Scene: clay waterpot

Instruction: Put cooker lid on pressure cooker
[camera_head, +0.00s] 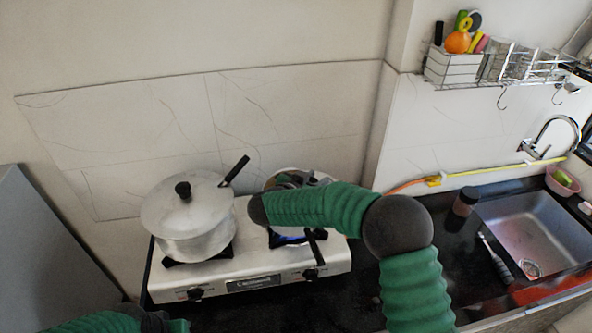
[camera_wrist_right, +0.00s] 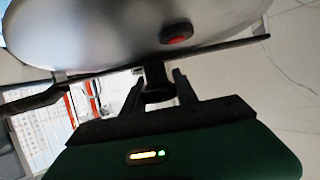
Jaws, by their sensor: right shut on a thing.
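My right gripper (camera_wrist_right: 157,88) is shut on a black grip of the cooker lid (camera_wrist_right: 110,25). The lid shows as a grey metal surface with a red button and black handle bars in the right wrist view. In the head view, my right arm reaches over the right burner and hides most of what is there. A silver rim (camera_head: 288,174) shows behind the arm, and a black handle (camera_head: 316,248) shows in front of it. I cannot tell whether the lid touches the pressure cooker. My left arm only enters at the bottom left; its gripper is out of view.
A two-burner stove (camera_head: 255,284) stands on the dark counter. A silver pot (camera_head: 190,245) with a black-knobbed lid is on the left burner. A blue flame (camera_head: 285,238) shows at the right burner. A sink (camera_head: 535,225) and brown jar (camera_head: 466,202) are at the right.

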